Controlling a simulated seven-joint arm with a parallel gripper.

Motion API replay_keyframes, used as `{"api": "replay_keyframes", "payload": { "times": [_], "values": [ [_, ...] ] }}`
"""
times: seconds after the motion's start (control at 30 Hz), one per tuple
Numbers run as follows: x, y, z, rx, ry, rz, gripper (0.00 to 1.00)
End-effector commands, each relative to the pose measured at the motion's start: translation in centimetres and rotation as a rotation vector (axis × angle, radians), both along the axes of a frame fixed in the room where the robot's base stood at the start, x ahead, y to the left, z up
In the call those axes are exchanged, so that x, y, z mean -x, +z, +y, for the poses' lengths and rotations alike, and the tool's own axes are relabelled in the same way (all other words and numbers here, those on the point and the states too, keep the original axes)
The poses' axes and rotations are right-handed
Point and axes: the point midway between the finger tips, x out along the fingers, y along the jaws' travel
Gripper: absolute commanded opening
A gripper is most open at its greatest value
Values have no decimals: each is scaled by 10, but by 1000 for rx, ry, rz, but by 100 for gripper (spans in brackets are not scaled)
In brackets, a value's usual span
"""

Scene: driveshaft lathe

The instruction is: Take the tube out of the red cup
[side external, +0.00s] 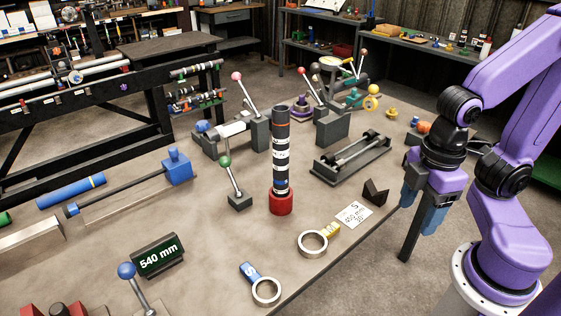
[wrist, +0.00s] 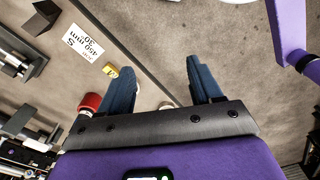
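A dark tube (side external: 280,150) with white bands stands upright in the red cup (side external: 281,203) near the middle of the table. The red cup also shows in the wrist view (wrist: 90,102), partly hidden behind my left finger. My gripper (side external: 423,218) hangs at the right, beyond the table's right edge and well apart from the tube. In the wrist view its two blue fingers (wrist: 163,85) are spread apart with nothing between them but floor and the table edge.
A label card (side external: 354,214), a dark V-shaped block (side external: 375,191) and metal rings (side external: 313,243) lie between the cup and the table edge. A lever with a green ball (side external: 225,161) stands just left of the tube. A grey fixture (side external: 352,158) is to its right.

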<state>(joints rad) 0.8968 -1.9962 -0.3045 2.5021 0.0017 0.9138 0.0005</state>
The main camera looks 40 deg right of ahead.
Motion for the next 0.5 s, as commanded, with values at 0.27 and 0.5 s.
{"api": "replay_keyframes", "payload": {
  "times": [0.27, 0.5],
  "values": [
    [0, 0, 0, 1, 0, 0, 72],
    [-12, -19, -15, 203, 91, -15, 72]
  ]
}}
